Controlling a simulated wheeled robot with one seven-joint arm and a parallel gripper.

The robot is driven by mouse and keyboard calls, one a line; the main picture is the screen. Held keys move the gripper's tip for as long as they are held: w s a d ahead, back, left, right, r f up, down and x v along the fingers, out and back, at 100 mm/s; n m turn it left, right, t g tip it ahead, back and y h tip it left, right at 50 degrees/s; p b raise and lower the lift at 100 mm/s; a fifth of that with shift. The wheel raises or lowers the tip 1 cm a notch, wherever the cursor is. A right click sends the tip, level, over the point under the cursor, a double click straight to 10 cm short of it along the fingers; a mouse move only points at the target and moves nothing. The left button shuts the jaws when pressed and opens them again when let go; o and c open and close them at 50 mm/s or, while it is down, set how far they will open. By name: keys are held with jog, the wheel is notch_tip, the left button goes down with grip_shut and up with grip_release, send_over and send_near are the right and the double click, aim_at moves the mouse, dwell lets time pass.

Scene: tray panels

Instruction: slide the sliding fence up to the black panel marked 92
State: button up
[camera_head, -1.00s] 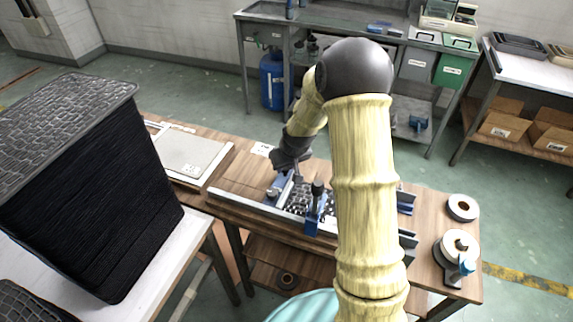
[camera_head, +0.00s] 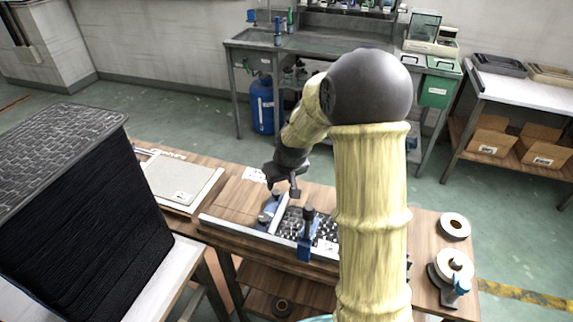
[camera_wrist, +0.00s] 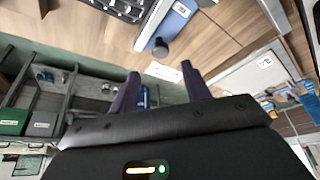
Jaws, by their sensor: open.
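The sliding fence (camera_head: 269,210) is blue with a pale face bar and stands at the left of a dark, patterned panel (camera_head: 293,222); a gap between them is hard to judge. In the wrist view the fence (camera_wrist: 178,22) shows a white label and a dark round knob, with part of the dark panel (camera_wrist: 122,6) at the top edge. The number 92 is not readable. My gripper (camera_head: 285,190) is above and behind the fence. In the wrist view my gripper (camera_wrist: 160,70) has its two fingers apart, with nothing between them and the knob beyond their tips.
A blue upright clamp (camera_head: 306,236) stands at the front rail (camera_head: 250,232). A pale flat panel (camera_head: 182,178) lies on the bench at left. Tape rolls (camera_head: 455,225) are at right. A tall black stack (camera_head: 85,220) is at left front. My arm hides the bench's right part.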

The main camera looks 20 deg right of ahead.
jog(key=v, duration=1)
jog(key=shift+w, duration=0.1)
jog(key=s+r+p, duration=0.1)
jog(key=s+p, duration=0.2)
jog(key=s, duration=0.3)
jog(key=s+r+m+g+p, duration=0.1)
jog(key=s+p, duration=0.1)
jog(key=s, duration=0.4)
jog(key=s+a+r+m+g+p, duration=0.1)
jog(key=s+p, duration=0.2)
jog(key=s, duration=0.2)
jog(key=shift+s+a+h+p, duration=0.1)
jog(key=shift+s+h+p, duration=0.2)
jog(key=shift+s+h, duration=0.1)
dwell(0.8)
